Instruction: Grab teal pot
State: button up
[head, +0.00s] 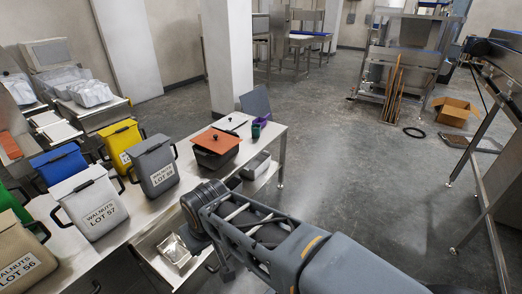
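A small dark teal pot (256,131) stands near the far right end of the steel table, next to a small purple item (262,122). It looks upright, and nothing is seen holding it. My arm reaches in from the lower right, with its dark wrist in front of the table's near edge. My gripper (225,268) shows only as a dark part below the wrist, well short of the pot. Its fingers are too hidden to tell whether they are open or shut.
Lidded bins in grey (155,167), white (92,205), yellow (121,140) and blue (60,163) crowd the table's left. A dark pan with an orange lid (215,143) stands left of the pot. A metal tray (174,250) is below.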

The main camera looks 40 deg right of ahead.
aim_at(256, 131)
jog(key=z, duration=2.2)
jog(key=i, duration=3.2)
jog(key=u, duration=3.9)
jog(key=i, duration=0.55)
jog(key=z, duration=0.1)
